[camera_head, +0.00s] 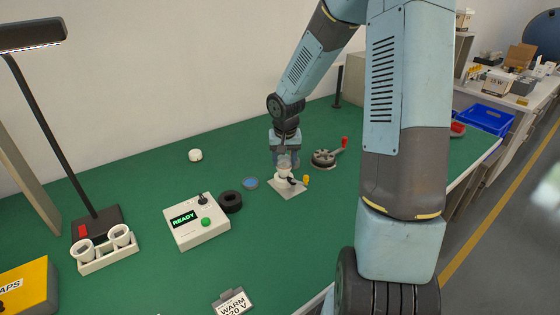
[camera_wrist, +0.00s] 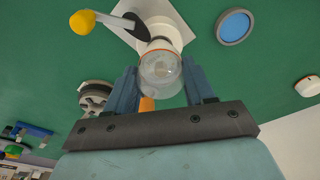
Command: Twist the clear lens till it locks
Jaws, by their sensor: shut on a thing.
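My gripper (camera_wrist: 161,92) is shut on the clear lens (camera_wrist: 160,74), with one blue-grey finger on each side of it. The lens sits at the mouth of a white fitting with an orange ring, on a pale square plate (camera_wrist: 174,27). In the head view my gripper (camera_head: 286,158) points down over the plate (camera_head: 287,189), and the lens is partly hidden between the fingers. I cannot tell whether the lens is locked.
A blue-faced disc (camera_head: 250,183), a black ring (camera_head: 230,201) and a control box (camera_head: 197,221) reading READY lie to the left. A round grey device with a red-knobbed handle (camera_head: 325,158) stands to the right.

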